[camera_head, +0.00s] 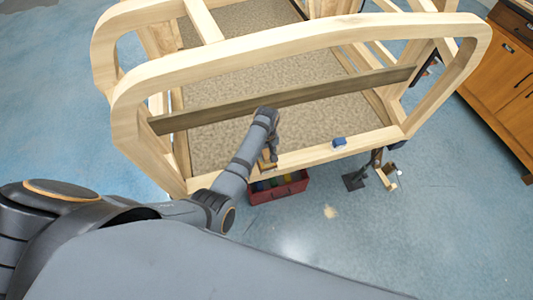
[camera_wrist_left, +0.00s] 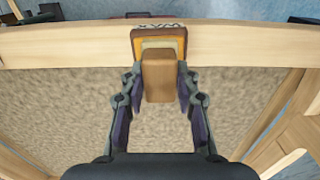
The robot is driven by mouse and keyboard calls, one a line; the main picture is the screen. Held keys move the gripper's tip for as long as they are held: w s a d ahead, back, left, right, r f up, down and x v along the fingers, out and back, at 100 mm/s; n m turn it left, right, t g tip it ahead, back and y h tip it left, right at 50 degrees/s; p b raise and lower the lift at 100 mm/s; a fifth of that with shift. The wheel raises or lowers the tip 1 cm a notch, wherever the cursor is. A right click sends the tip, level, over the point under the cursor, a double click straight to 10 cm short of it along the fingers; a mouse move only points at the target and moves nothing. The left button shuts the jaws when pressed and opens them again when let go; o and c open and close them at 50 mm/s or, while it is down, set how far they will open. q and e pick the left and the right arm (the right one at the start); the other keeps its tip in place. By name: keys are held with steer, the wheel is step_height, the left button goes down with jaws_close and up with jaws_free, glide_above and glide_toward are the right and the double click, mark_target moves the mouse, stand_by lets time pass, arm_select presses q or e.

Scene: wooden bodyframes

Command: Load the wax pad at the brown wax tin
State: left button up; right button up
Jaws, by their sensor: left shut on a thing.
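The wax tin (camera_wrist_left: 144,33), a brown square tin marked WAX with yellow-orange wax inside, sits on the pale wooden rail in the left wrist view. In the head view the tin (camera_head: 267,168) is small and partly hidden by my left gripper (camera_head: 271,150). In the left wrist view, my left gripper (camera_wrist_left: 158,88) is shut on a tan-brown block, the wax pad (camera_wrist_left: 158,80). The pad's far end overlaps the near part of the tin in that view; I cannot tell whether they touch. My right gripper is out of view.
The tin's rail (camera_head: 320,153) is the lower side of a wooden bodyframe. A blue block (camera_head: 339,143) sits on it to the right. A dark wooden board (camera_head: 330,92) spans the frame. A red crate (camera_head: 257,196) stands below. An orange cabinet (camera_head: 492,68) is at right.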

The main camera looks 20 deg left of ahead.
mark_target(266, 154)
arm_select(q)
steer(key=shift+s+f+p, duration=0.1)
steer(key=shift+p, duration=0.2)
stand_by(1.4)
step_height(266, 154, up, 7)
steer(key=p, duration=0.8)
stand_by(0.3)
